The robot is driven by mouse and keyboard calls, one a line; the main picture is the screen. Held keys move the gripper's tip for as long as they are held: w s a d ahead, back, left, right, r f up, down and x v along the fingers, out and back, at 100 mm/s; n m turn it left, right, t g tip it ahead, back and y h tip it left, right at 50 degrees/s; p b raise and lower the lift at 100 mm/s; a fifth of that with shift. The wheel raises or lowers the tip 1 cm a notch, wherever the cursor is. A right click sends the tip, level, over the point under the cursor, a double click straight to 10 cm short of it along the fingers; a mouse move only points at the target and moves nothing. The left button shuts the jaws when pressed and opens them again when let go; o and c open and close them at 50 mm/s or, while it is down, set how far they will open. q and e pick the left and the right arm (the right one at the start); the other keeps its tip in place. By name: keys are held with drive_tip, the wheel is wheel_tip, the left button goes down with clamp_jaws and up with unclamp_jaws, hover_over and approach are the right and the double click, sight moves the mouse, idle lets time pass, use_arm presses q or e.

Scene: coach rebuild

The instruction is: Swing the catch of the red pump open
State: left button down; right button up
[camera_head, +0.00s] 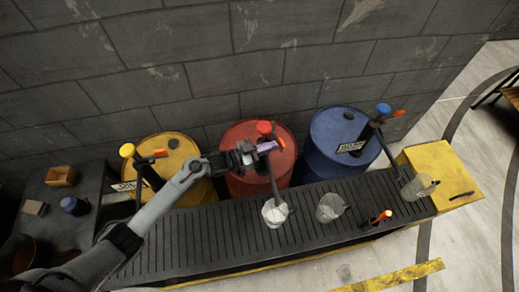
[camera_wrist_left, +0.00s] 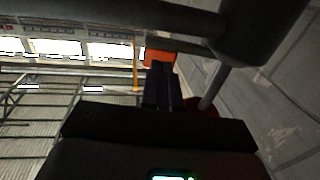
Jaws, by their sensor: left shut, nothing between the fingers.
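The red pump stands on the red drum (camera_head: 240,133), with a red knob (camera_head: 264,127) on top and a dark spout pointing down to a clear jug (camera_head: 274,212). Its orange catch (camera_head: 281,143) sticks out on the right side of the pump head. My left gripper (camera_head: 252,153) is at the pump head from the left, shut and empty. It partly hides the pump body. In the left wrist view its shut fingers (camera_wrist_left: 162,80) reach up to an orange part (camera_wrist_left: 160,57), seemingly the catch. I cannot tell whether they touch. My right gripper is not in view.
A yellow drum (camera_head: 180,150) and a blue drum (camera_head: 335,130) with similar pumps stand on either side. A slatted dark bench (camera_head: 215,235) runs in front, holding more jugs (camera_head: 330,207) and an orange-tipped tool (camera_head: 377,217). A block wall is close behind.

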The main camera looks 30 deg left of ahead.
use_arm(q)
drive_tip(key=shift+w+d, duration=0.25)
drive_tip(key=shift+w, duration=0.05)
drive_tip(key=shift+w+d, duration=0.4)
drive_tip(key=shift+d, duration=0.3)
drive_tip(key=shift+a, duration=0.1)
